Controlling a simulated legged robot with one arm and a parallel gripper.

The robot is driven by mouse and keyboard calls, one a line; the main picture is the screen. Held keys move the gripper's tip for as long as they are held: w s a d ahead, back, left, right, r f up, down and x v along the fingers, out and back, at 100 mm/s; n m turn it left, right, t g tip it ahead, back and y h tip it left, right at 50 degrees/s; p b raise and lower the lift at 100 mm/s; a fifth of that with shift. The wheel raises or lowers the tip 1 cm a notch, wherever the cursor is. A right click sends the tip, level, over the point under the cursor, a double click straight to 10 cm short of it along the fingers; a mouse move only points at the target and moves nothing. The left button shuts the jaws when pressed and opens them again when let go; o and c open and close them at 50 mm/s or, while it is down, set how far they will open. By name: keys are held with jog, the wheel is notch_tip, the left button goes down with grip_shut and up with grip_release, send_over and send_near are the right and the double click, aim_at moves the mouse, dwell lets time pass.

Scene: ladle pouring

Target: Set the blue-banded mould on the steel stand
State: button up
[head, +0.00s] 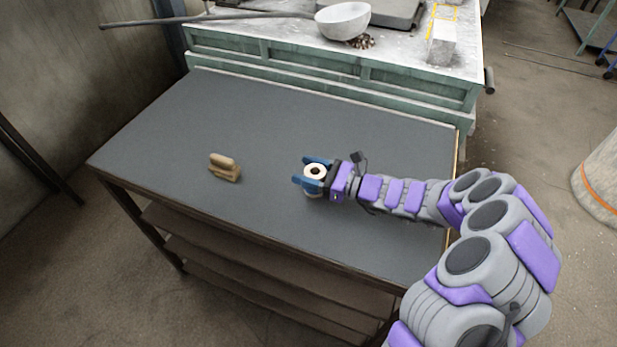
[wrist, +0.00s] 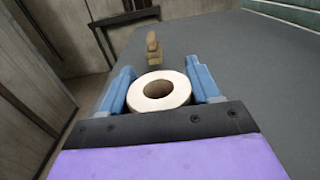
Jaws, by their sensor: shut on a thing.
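A white, round mould with a brown-lined central hole (wrist: 176,100) sits between the blue fingers of my gripper (wrist: 160,74). In the head view my gripper (head: 306,172) is shut on the mould (head: 315,190), over the middle of the dark table. The mould looks upright, its hole facing up. The fingers cover its sides, and I cannot make out a blue band on it. I cannot tell whether its base touches the table. I cannot pick out the steel stand for sure; a flat grey slab (head: 385,12) lies on the bench behind.
The dark table (head: 250,110) is mostly clear. A small wooden block-like tool (head: 225,168) lies left of my gripper. On the green bench behind (head: 300,68) are a pale bowl (head: 343,20) with a long handle and a grey block (head: 442,48). A pale drum (head: 600,175) stands right.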

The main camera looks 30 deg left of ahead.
notch_tip(320, 180, down, 2)
jog(key=shift+w+f, duration=0.1)
jog(key=shift+f, duration=0.05)
jog(key=o, duration=1.2)
jog(key=d, duration=0.4)
jog(key=d+p, duration=0.1)
jog(key=d, duration=0.3)
jog(key=w+d+p, duration=0.1)
jog(key=d, duration=0.3)
jog(key=shift+w, duration=0.1)
